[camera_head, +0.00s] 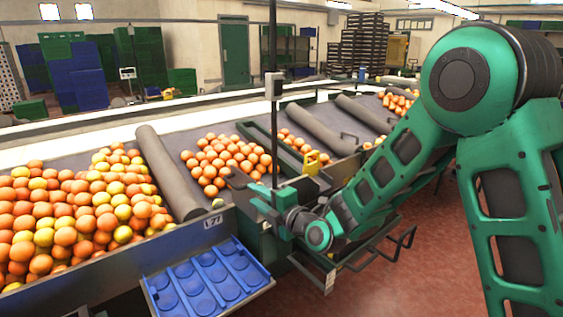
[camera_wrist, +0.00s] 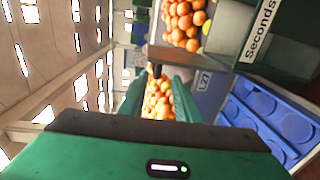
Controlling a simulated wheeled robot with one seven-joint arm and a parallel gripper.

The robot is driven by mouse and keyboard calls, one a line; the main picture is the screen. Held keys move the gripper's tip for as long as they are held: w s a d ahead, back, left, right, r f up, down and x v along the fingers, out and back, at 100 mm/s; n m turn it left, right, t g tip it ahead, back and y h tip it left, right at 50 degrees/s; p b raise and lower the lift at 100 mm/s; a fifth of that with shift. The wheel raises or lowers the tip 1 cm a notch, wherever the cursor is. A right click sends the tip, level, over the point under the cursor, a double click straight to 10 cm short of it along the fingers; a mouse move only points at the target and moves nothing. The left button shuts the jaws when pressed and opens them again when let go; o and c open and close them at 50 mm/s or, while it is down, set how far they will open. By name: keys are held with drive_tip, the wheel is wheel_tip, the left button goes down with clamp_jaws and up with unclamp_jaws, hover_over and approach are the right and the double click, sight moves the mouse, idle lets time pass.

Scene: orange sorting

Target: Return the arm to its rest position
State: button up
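My green arm reaches from the right of the head view down to my gripper (camera_head: 264,200), which is over the front edge of the sorting line. In the wrist view my gripper (camera_wrist: 157,88) has its two green fingers apart. I see no fruit held between them; oranges (camera_wrist: 158,104) show beyond, through the gap. The blue tray (camera_head: 207,279) with round hollows is below and left of my gripper in the head view. It also shows at the right of the wrist view (camera_wrist: 268,122), and its visible hollows look empty.
Oranges and yellow fruit (camera_head: 75,210) fill the left bay, with another heap (camera_head: 226,163) behind a grey roller (camera_head: 169,172). A thin dark post (camera_head: 273,60) stands close to my gripper. A "Seconds" label (camera_wrist: 262,30) shows in the wrist view. The red floor (camera_head: 415,265) at right is open.

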drive_tip(key=s+d+m+g+h, duration=0.2)
drive_tip(key=s+d+m+h, duration=0.15)
drive_tip(key=d+m, duration=0.45)
drive_tip(key=s+d+m+g+h, duration=0.15)
drive_tip(key=s+d+m, duration=0.25)
drive_tip(key=d, duration=0.8)
drive_tip(key=s+d+m+g+h, duration=0.1)
drive_tip(key=s+d+m+h, duration=0.4)
drive_tip(key=d, duration=0.5)
drive_tip(key=s+d+m+g, duration=0.4)
drive_tip(key=s+d+m, duration=0.4)
drive_tip(key=s, duration=0.5)
drive_tip(key=s+d+f+m+g+h, duration=0.1)
drive_tip(key=s+d+m+g, duration=0.3)
drive_tip(key=s+d+m, duration=0.4)
drive_tip(key=s+d, duration=0.5)
drive_tip(key=shift+s+d+f, duration=0.2)
drive_tip(key=shift+s+d, duration=0.1)
drive_tip(key=shift+s, duration=0.05)
drive_tip(key=shift+w+f, duration=0.25)
drive_tip(key=shift+w, duration=0.4)
